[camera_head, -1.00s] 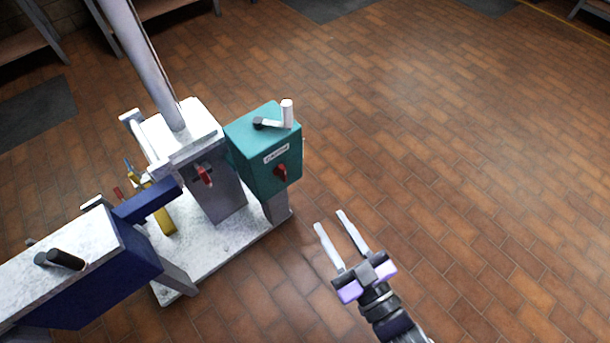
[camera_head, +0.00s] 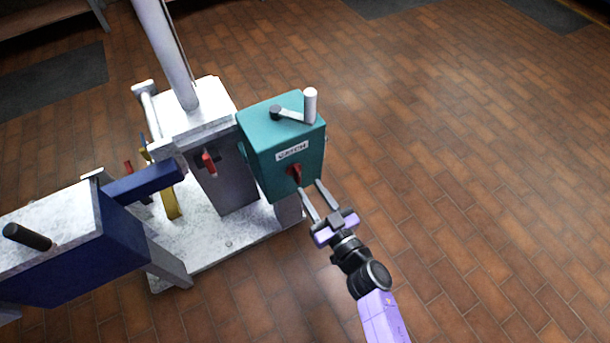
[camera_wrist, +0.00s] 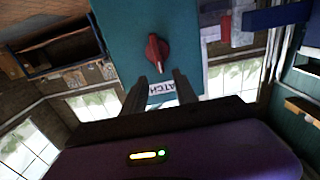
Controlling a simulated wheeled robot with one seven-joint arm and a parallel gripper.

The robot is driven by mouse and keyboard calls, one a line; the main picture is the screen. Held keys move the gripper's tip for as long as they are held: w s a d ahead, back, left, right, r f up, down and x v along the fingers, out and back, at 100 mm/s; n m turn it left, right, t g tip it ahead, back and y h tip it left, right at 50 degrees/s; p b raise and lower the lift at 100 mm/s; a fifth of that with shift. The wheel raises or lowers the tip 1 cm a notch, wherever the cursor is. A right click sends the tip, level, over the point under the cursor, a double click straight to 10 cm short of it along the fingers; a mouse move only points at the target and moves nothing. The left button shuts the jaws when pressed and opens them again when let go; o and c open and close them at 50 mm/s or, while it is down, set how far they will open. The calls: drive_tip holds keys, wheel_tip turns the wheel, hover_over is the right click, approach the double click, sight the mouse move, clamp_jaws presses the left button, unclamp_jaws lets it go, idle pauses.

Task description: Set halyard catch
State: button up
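The catch is a red knob (camera_head: 295,174) on the front of a teal box (camera_head: 283,136), under a white label that seems to read CATCH. The knob also shows in the wrist view (camera_wrist: 157,50), with its narrow end towards my fingers. My gripper (camera_head: 310,198) is open, its two fingers pointing at the teal box just below and right of the knob. In the wrist view the fingertips (camera_wrist: 163,78) lie either side of the label's lower part, short of the knob's middle. The fingers look empty. Whether they touch the box I cannot tell.
A crank with a white handle (camera_head: 311,104) is on top of the teal box. A grey post with another red lever (camera_head: 209,162) stands left of it. A blue arm (camera_head: 143,181) joins a white-topped blue cabinet (camera_head: 50,235). The brick floor (camera_head: 480,190) at right is clear.

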sight(299, 174)
drive_tip(key=b+x, duration=0.1)
drive_tip(key=x, duration=0.4)
drive_tip(key=shift+w+a+b, duration=0.2)
drive_tip(key=shift+w+b, duration=0.05)
drive_tip(key=shift+b, duration=0.05)
drive_tip(key=shift+c, duration=0.4)
clamp_jaws()
